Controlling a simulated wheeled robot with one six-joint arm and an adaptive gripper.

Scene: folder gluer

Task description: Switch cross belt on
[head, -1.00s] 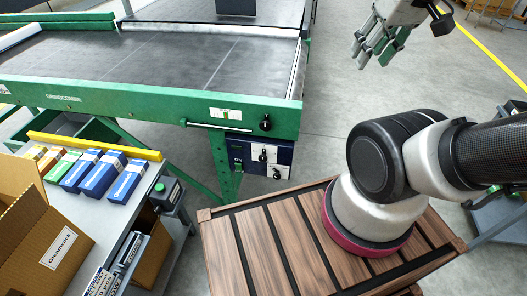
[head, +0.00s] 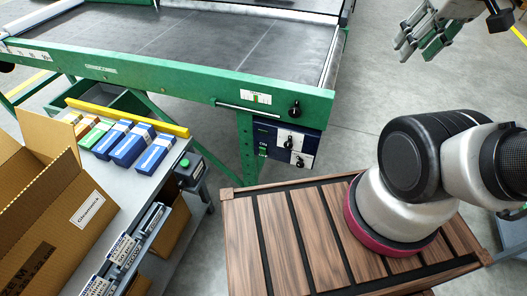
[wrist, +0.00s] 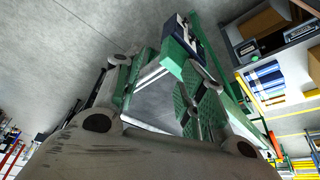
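The belt table (head: 208,38) has a dark surface and a green front rail (head: 160,84). A black rotary knob (head: 295,109) sits at the rail's right end, beside a small label. Below it hangs a dark blue control box (head: 265,138) with a white panel, black knobs (head: 289,143) and a green part at its left. Lettering and switch positions are too small to read. My gripper (head: 425,38) is at the upper right, apart from the controls, open and empty. In the wrist view, the fingers (wrist: 160,90) are spread, and the blue box (wrist: 182,42) shows beyond them.
A grey side table (head: 176,158) at the left bears an open carton (head: 40,215), several blue, green and orange boxes (head: 128,145) and a yellow bar (head: 130,118). A green-button box (head: 190,170) is on its edge. Grey floor (head: 385,90) lies clear right of the belt table.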

